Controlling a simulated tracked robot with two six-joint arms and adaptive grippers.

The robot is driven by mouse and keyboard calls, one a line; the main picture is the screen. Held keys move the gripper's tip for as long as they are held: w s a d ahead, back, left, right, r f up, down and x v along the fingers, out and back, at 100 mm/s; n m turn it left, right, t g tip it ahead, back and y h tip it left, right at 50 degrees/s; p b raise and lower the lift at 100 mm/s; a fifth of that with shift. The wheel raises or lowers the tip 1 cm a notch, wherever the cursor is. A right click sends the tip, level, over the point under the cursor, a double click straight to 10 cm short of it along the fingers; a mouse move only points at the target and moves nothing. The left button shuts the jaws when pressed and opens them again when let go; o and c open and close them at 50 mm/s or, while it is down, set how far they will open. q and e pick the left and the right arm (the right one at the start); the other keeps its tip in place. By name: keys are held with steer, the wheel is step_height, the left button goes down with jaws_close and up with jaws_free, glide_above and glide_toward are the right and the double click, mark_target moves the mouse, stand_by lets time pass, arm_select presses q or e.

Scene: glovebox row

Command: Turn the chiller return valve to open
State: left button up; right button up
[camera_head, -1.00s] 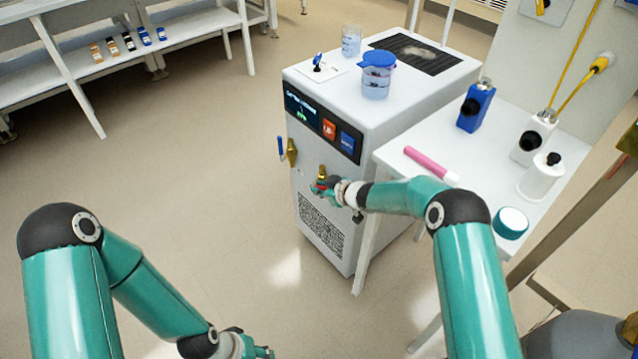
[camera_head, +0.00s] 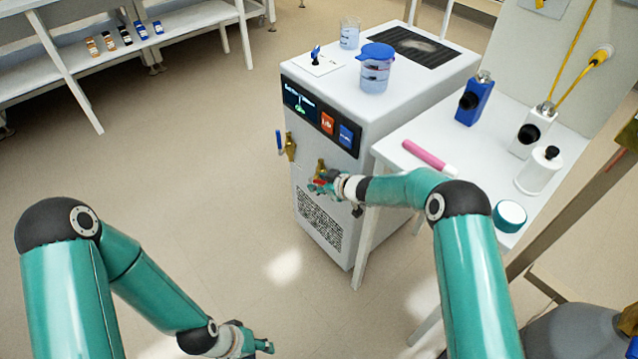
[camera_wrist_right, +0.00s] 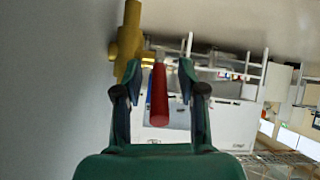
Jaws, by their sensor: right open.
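The chiller (camera_head: 400,105) is a white box with a dark display strip. On its front are two brass valves: the left valve (camera_head: 291,147) has a blue handle hanging beside it, and the right valve (camera_head: 320,166) has a red handle. No label shows which is the return. My right gripper (camera_head: 318,186) is at the right valve. In the right wrist view, the red handle (camera_wrist_right: 159,95) lies between the open fingers of the gripper (camera_wrist_right: 158,80), with the brass body (camera_wrist_right: 128,45) beyond. I cannot tell if a finger touches it. My left gripper (camera_head: 262,346) hangs low, its fingers small and unclear.
A white side table (camera_head: 480,180) on the right holds a pink tube (camera_head: 425,154), bottles and a teal-rimmed lid. A blue-lidded beaker (camera_head: 375,72) and a glass beaker (camera_head: 349,34) stand on the chiller. The floor left of the chiller is clear.

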steer(key=v, duration=0.7)
steer(key=shift+s, duration=0.25)
steer(key=shift+d, duration=0.1)
